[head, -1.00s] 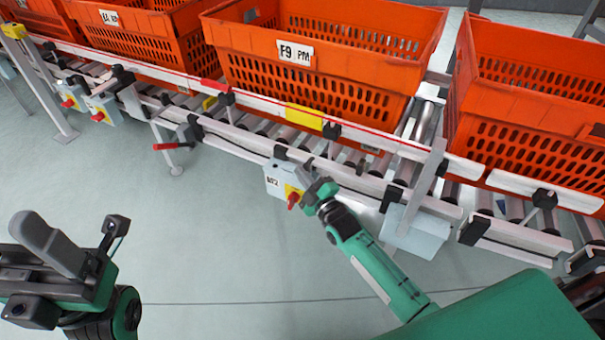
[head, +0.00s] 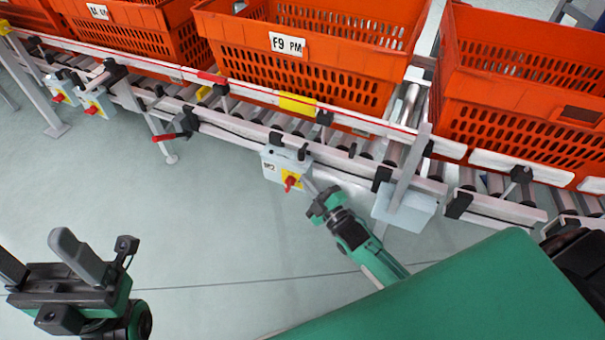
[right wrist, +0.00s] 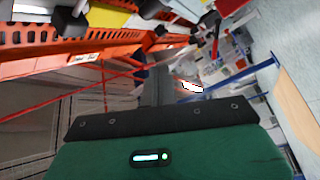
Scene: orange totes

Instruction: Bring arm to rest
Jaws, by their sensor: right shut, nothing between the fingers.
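My right gripper (head: 308,184) is shut and empty. Its tip is just right of the red knob (head: 290,182) on a light grey switch box (head: 272,160) on the conveyor's front side. A small gap shows between tip and knob. In the right wrist view the dark shut fingers (right wrist: 158,85) stand up from the palm. My left gripper (head: 45,264) is at the lower left, over the floor, with its two fingers apart and nothing between them.
Orange totes (head: 300,75) stand in a row on the roller conveyor (head: 235,128). Another grey box (head: 403,207) hangs right of my right gripper. A red-handled lever (head: 168,136) sticks out left of the switch box. The floor (head: 210,225) before the conveyor is clear.

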